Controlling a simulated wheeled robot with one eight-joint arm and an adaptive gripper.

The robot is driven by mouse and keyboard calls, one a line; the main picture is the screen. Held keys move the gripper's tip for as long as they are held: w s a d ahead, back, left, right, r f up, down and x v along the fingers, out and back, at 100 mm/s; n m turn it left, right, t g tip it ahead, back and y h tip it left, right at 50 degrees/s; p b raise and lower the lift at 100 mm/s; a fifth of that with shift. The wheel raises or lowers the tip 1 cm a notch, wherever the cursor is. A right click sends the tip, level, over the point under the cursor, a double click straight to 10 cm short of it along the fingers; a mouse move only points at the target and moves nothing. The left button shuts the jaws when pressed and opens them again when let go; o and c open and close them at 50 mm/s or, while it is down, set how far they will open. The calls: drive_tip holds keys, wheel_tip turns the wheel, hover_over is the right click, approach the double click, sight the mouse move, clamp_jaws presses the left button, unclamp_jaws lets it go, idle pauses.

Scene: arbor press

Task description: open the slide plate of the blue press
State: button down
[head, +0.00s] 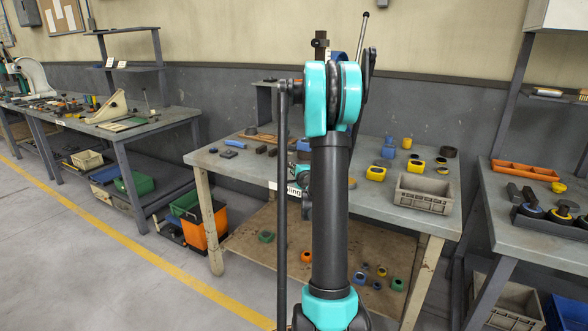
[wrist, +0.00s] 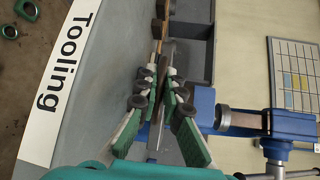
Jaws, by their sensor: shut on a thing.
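The blue press (wrist: 292,125) is at the right of the wrist view, lying sideways in that picture, with a dark round-ended part on it. In the head view my arm hides most of the press; its upright lever (head: 362,32) shows above. My gripper (wrist: 163,78) is beside the press, its green-padded fingers closed together on a thin piece between them. That piece is mostly covered by the fingers; it appears to be the slide plate, but its outline is unclear. In the head view the gripper is largely behind my arm.
The press stands on a grey workbench (head: 222,162) with a "Tooling" label (wrist: 62,62) on its front edge. A grey bin (head: 424,193) and several yellow and blue parts sit to the right. A wall chart (wrist: 296,75) is behind the press. The floor at left is clear.

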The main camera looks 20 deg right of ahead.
drive_tip(key=shift+s+a, duration=0.3)
drive_tip(key=c, duration=1.6)
unclamp_jaws()
drive_tip(key=shift+c, duration=0.2)
drive_tip(key=s+r, duration=0.1)
drive_tip(key=s, duration=1)
drive_tip(key=shift+s+a+r, duration=0.35)
drive_tip(key=shift+s+r, duration=0.05)
